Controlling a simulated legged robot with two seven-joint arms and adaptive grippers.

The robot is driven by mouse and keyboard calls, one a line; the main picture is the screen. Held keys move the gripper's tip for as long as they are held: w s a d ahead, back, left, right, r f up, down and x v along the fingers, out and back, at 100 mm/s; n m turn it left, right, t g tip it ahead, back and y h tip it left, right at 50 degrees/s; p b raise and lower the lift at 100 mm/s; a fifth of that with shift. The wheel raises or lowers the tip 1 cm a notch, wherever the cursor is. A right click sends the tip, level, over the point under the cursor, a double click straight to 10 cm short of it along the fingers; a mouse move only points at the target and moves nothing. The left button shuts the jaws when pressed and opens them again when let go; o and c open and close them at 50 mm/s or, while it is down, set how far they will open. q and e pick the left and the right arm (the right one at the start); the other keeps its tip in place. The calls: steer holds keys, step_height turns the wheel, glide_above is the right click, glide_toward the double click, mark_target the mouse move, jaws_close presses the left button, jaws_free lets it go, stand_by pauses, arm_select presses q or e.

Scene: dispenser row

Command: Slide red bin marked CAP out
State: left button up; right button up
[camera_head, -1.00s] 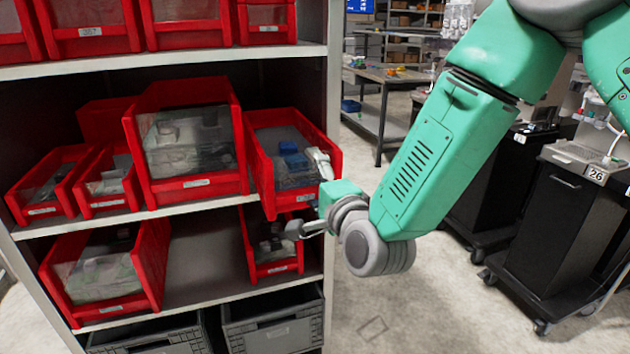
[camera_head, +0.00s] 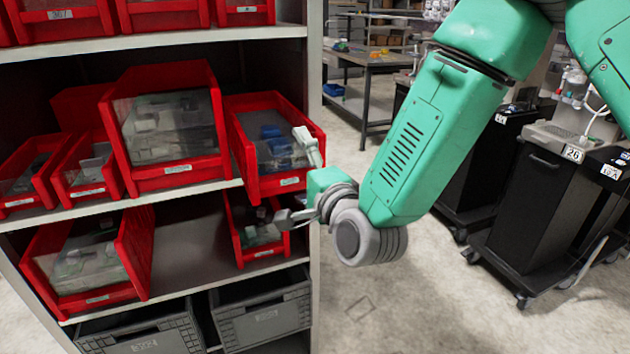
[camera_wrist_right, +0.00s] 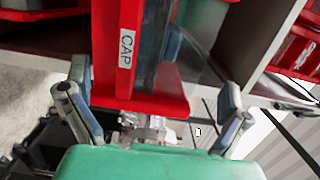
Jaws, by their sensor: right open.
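The red bin marked CAP (camera_wrist_right: 110,55) fills the upper middle of the right wrist view, its white label turned sideways. It appears to be the red bin (camera_head: 247,165) at the right end of the middle shelf in the head view, with its front past the shelf edge. Blue and grey items lie inside it. My right gripper (camera_head: 297,184) is at that bin's front, one finger above and one below. In the right wrist view, the open gripper (camera_wrist_right: 152,104) has its fingers on either side of the bin front; contact is unclear. My left gripper is not in view.
A larger red bin (camera_head: 172,172) stands left of it, beside smaller red bins. Another red bin (camera_head: 262,250) sits below, close to my lower finger. Grey crates (camera_head: 265,318) fill the bottom shelf. The shelf's right upright (camera_head: 315,60) is close by. Open floor (camera_head: 400,310) lies right.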

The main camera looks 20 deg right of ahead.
steer(key=s+d, duration=0.1)
steer(key=s, duration=0.9)
steer(key=shift+d, duration=0.25)
steer(key=shift+f, duration=0.1)
